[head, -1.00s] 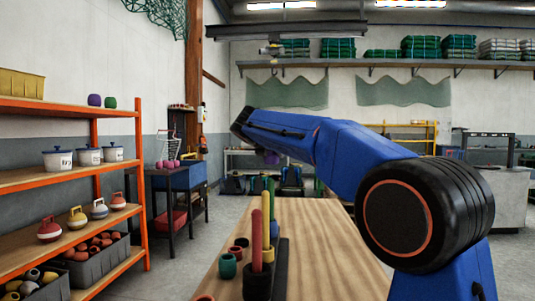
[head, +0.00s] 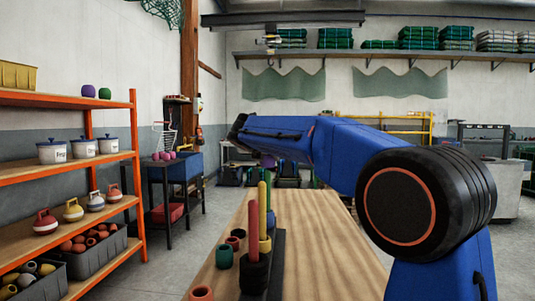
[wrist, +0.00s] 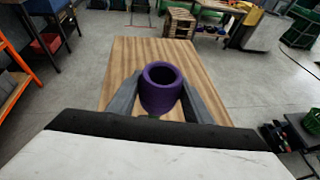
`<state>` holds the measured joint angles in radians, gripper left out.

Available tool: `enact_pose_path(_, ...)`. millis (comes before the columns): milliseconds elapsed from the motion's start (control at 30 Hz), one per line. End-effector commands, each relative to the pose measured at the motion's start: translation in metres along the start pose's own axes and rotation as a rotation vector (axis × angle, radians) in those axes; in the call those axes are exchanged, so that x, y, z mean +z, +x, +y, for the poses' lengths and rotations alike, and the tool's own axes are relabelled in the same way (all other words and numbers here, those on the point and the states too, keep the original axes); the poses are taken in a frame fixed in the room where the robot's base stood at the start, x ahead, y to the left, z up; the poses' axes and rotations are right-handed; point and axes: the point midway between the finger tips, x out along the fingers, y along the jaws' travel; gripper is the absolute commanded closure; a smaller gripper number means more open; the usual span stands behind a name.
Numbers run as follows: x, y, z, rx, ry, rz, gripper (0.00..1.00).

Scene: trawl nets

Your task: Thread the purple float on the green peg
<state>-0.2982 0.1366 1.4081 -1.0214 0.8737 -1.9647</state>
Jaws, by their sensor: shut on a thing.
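The purple float (wrist: 161,92) is a ring with its dark hole facing up in the wrist view. My gripper (wrist: 161,84) is shut on it, one grey finger on each side. In the head view a bit of the purple float (head: 268,161) shows below my blue arm, and the gripper is mostly hidden. The green peg (head: 269,188) stands upright at the far end of the row, mostly behind the yellow peg. The float appears above the peg's top. No peg shows through the float's hole. A small greenish patch shows below the float in the wrist view.
The red peg (head: 253,222) and yellow peg (head: 262,200) stand nearer in the row. A green ring (head: 225,258), an orange ring (head: 202,294) and other small rings lie left of them. The right of the wooden table (head: 315,250) is clear.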

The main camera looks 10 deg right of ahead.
Motion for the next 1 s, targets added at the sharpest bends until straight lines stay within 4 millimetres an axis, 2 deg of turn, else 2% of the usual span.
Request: enact_pose_path(1000,-0.051,0.021,0.000,-0.001,-0.001,0.000,0.76)
